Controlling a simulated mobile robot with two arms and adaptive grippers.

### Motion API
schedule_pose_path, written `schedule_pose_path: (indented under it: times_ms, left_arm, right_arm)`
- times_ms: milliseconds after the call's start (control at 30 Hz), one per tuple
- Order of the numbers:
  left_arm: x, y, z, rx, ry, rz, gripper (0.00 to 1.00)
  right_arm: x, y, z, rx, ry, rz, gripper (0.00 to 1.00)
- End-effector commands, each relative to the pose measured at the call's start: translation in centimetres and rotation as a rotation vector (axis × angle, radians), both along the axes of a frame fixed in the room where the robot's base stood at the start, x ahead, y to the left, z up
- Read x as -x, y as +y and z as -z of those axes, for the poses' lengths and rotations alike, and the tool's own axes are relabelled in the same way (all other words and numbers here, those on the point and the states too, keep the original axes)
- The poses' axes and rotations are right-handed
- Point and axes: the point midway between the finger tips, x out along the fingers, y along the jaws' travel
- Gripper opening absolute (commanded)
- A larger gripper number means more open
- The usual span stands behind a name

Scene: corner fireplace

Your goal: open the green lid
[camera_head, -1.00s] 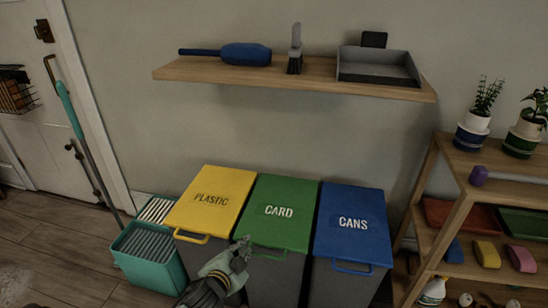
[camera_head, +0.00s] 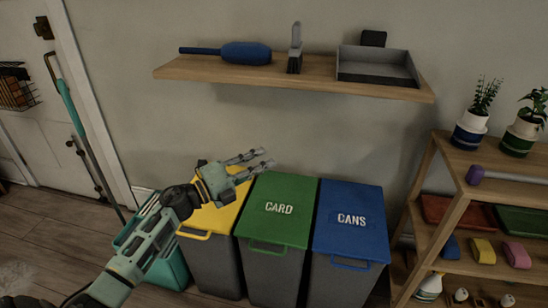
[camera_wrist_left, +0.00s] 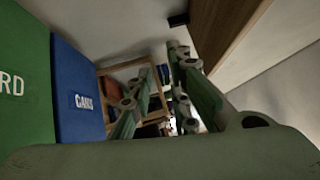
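The green lid (camera_head: 278,207), marked CARD, lies flat on the middle grey bin, with its green handle (camera_head: 268,247) at the front edge. The lid looks closed. It also shows in the wrist view at the left edge (camera_wrist_left: 25,100). My left gripper (camera_head: 266,158) is open and empty. Its fingers point right, above the back edges of the yellow and green lids, and they appear apart from the green lid. In the wrist view my two fingers (camera_wrist_left: 160,80) stand apart with nothing between them. My right gripper is not in view.
The yellow lid (camera_head: 215,217) is to the left, partly hidden by my left arm. The blue lid (camera_head: 350,205) is to the right. A wooden wall shelf (camera_head: 290,83) with cleaning tools hangs above. A wooden rack (camera_head: 450,180) stands at the right, a teal bin (camera_head: 168,267) at the left.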

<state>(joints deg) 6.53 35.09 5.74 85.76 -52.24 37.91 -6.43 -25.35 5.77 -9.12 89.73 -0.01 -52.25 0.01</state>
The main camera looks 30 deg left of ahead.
Motion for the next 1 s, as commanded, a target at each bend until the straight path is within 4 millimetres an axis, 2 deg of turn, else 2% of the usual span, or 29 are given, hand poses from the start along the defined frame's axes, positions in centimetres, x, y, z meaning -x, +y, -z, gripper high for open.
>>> schedule_pose_path:
  times_ms: [100,300,600,800,1000]
  left_arm:
    - [-1.7,-1.0,-0.4,0.001,-0.003,0.0,0.17]
    - [-3.4,-2.0,-0.6,0.002,-0.001,-0.002,0.17]
    - [-3.7,-2.2,-0.5,0.002,0.001,-0.002,0.17]
    - [-3.7,-2.2,-0.5,0.002,0.001,-0.001,0.01]
    - [-3.7,-2.2,-0.5,0.002,0.001,-0.001,0.0]
  right_arm:
    - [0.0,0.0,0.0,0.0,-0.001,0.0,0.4]
    - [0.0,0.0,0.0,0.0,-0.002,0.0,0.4]
    - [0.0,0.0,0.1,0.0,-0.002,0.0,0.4]
    - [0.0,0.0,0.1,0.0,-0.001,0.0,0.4]
    - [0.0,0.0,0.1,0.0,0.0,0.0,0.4]
